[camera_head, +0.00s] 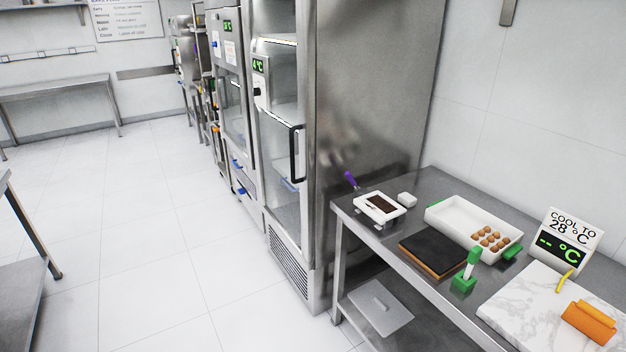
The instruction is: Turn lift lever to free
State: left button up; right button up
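No planetary mixer and no lift lever that I can recognise show in the head view. A small green upright piece with a pale stem (466,272) stands on the steel counter at the right; I cannot tell what it is. Neither of my grippers is in view.
A steel counter (345,206) at the right holds a white tray (455,216) with brown balls, a dark board (433,252), a marble slab (520,308) and a "COOL TO 28 °C" sign (570,232). Tall glass-door fridges (275,130) stand behind. The tiled floor (150,230) at left is clear.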

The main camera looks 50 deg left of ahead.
aim_at(347, 173)
jog(key=u, duration=1.3)
jog(key=i+j, duration=0.15)
jog(key=i, duration=0.3)
jog(key=i+j, duration=0.15)
jog(key=i, duration=0.35)
